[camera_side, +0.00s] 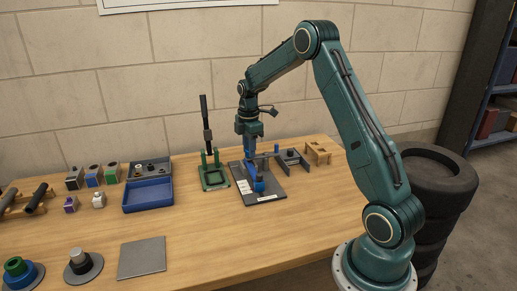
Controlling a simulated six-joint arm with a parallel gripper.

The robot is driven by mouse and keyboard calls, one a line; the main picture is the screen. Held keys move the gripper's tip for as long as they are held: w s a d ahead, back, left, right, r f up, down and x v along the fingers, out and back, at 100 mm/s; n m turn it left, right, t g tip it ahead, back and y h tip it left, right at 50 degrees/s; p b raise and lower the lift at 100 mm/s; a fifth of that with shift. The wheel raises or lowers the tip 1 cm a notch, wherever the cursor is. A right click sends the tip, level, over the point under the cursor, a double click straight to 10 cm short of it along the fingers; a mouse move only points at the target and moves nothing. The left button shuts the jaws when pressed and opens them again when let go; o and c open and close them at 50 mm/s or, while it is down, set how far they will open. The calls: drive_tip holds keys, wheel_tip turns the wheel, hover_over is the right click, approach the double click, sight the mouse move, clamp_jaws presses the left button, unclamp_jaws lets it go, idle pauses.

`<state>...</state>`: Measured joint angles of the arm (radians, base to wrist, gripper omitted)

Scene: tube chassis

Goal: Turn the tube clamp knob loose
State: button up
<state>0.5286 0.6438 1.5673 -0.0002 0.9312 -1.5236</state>
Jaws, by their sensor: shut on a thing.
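My gripper (250,158) points down over a dark grey plate (268,198) near the middle of the table. A blue clamp part (259,184) stands on this plate, with white labels beside it. The gripper is shut at the clamp, on what looks like its knob. The knob itself is too small and too much covered by the fingers to make out. How far the knob has turned cannot be told from this view.
A green fixture (213,178) with a tall black lever stands just left of the plate. A grey bracket (291,160) and a wooden block (318,151) stand to its right. A blue tray (148,196) and small coloured blocks are farther left. The front table middle is clear.

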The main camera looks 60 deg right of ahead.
drive_tip(key=o, duration=1)
wheel_tip(320, 180, up, 14)
idle(0.3)
